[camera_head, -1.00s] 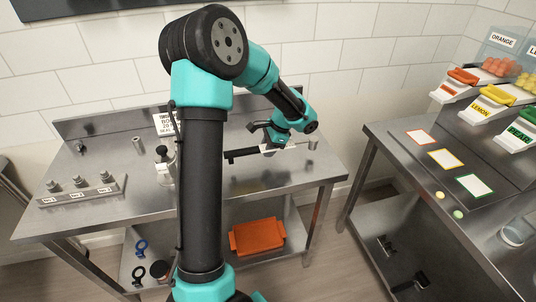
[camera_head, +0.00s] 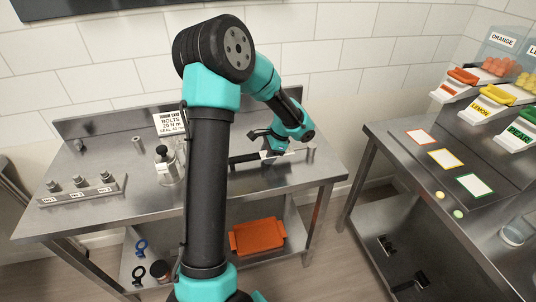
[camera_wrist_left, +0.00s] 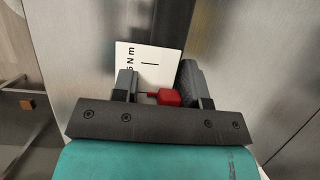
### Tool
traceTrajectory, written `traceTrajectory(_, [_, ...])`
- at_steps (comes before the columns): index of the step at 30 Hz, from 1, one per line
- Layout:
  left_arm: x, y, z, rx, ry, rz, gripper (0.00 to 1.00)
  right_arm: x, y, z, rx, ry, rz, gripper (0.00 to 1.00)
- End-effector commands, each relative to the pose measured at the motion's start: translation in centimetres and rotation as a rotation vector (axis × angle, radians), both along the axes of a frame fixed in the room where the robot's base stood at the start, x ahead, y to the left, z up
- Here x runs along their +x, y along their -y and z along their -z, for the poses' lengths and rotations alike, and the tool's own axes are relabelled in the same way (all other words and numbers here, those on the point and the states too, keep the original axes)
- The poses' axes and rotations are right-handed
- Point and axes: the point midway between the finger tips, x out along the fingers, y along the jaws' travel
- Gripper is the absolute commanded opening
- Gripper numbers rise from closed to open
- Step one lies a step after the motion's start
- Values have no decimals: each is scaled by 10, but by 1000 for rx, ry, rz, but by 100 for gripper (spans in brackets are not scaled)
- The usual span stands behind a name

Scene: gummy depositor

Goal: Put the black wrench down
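The black wrench (camera_head: 242,159) lies roughly level at the top of the left steel table, its dark end sticking out to the left of my left gripper (camera_head: 271,152). The gripper hides the wrench's middle. In the left wrist view my left gripper (camera_wrist_left: 163,93) has its fingers apart. A dark textured piece (camera_wrist_left: 191,76), seemingly the wrench's handle, is by the right finger, and a small red part (camera_wrist_left: 170,98) shows between the fingers. A white label (camera_wrist_left: 145,62) ending in "5 N m" is just beyond. My right gripper is not in view.
A bolt rack (camera_head: 82,190) stands at the table's left. A bolts sign (camera_head: 170,123) and a metal fixture (camera_head: 167,168) stand left of the wrench. An orange bin (camera_head: 257,237) is on the lower shelf. The right table (camera_head: 400,150) holds coloured cards and candy dispensers.

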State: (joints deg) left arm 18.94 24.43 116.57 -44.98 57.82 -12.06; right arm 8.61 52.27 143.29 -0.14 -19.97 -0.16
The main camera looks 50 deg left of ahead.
Motion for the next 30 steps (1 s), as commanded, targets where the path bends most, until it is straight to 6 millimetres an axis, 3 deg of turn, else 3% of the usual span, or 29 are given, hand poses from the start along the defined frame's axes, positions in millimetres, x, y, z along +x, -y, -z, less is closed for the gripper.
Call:
traceTrajectory(4, [0, 0, 0, 0, 0, 0, 54, 0, 0, 0, 0, 0, 0, 43])
traceTrajectory(17, [3, 1, -9, 0, 1, 0, 54, 0, 0, 0, 0, 0, 0, 43])
traceTrajectory(30, [27, 18, -78, 1, 4, 1, 54, 0, 0, 0, 0, 0, 0, 43])
